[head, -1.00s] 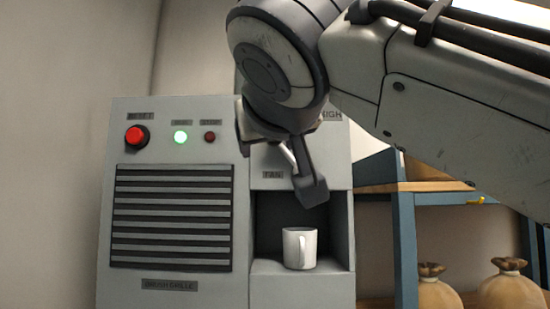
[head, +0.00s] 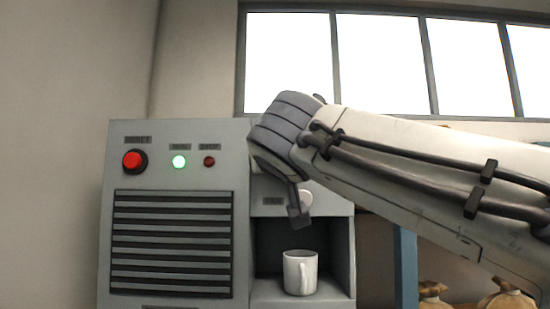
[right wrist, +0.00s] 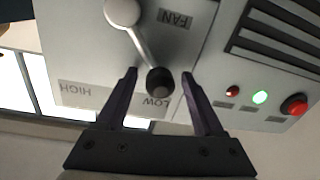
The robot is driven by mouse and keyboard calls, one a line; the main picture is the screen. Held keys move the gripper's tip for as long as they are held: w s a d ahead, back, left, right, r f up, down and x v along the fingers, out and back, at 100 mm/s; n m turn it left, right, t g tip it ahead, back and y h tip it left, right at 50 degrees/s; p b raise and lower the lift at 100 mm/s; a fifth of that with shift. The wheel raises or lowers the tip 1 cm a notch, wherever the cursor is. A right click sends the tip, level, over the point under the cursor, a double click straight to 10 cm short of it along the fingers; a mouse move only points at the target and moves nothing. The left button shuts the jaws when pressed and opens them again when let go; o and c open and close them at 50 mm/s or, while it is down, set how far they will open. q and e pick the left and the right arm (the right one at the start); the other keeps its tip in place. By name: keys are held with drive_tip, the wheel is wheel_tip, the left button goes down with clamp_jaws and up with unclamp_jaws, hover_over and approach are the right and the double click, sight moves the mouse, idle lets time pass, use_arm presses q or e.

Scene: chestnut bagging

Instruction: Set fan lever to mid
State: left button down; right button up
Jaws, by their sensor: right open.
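The fan lever (right wrist: 143,45) shows in the right wrist view, where the picture is upside down. It has a round pale pivot and a dark knob (right wrist: 160,83), and the knob lies beside the LOW label (right wrist: 153,102). The HIGH label (right wrist: 76,90) is farther left, and the FAN label (right wrist: 174,18) is near the pivot. My right gripper (right wrist: 158,75) is open, with the knob between its fingertips and gaps visible on both sides. In the head view one dark finger of the right gripper (head: 299,212) shows before the panel; my arm hides most of the lever. My left gripper is out of view.
The grey machine (head: 180,158) has a red button (head: 134,160), a lit green lamp (head: 179,162) and a slatted grille (head: 172,244). A white mug (head: 300,272) stands in the recess below the fan panel. A blue rack (head: 404,265) and sacks (head: 507,299) are at right.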

clamp_jaws()
idle(1.4)
